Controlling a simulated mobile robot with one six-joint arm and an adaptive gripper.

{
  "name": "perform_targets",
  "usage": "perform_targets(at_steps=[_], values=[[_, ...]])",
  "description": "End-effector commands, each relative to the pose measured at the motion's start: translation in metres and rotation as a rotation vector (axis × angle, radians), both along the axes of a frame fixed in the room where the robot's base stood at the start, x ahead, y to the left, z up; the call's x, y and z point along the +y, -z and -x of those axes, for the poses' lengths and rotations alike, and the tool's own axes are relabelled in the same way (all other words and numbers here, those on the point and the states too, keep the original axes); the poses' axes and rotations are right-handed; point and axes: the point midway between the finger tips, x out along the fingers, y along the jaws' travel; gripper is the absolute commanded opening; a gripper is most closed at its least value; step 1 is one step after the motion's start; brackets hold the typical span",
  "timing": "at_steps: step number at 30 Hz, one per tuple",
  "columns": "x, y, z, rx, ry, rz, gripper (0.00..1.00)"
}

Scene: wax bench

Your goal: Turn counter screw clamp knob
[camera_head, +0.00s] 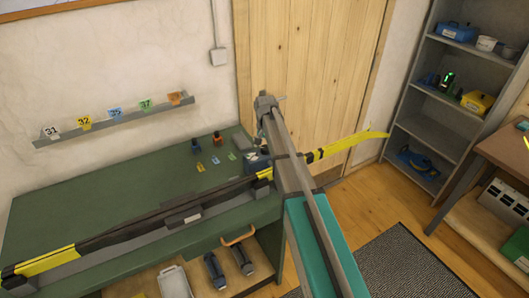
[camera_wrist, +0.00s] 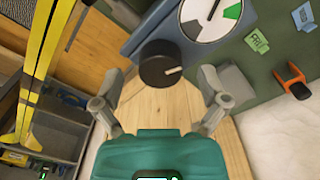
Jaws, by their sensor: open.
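In the wrist view a round black knob (camera_wrist: 160,64) with a white pointer line sits at the edge of a blue-grey body (camera_wrist: 150,30). A round white dial (camera_wrist: 203,25) with a green sector and a dark needle is beside it. My gripper (camera_wrist: 158,78) is open, with one finger on each side of the knob and gaps between them. Nothing is held. In the head view the blue-grey device (camera_head: 257,161) shows at the right end of the green bench (camera_head: 130,195), partly behind my arm.
A long black and yellow ski (camera_head: 47,262) lies along the bench front and extends past its right end; its yellow part (camera_wrist: 45,45) is left in the wrist view. Small tags and an orange block (camera_wrist: 292,78) lie near the dial. A grey shelf (camera_head: 425,125) stands right.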

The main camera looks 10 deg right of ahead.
Motion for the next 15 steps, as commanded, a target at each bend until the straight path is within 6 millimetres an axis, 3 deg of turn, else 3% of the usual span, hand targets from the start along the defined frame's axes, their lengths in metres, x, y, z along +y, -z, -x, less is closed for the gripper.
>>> perform_targets(at_steps=[15], values=[[-0.0001,0.0098,0.0,0.0,0.0,0.0,0.93]])
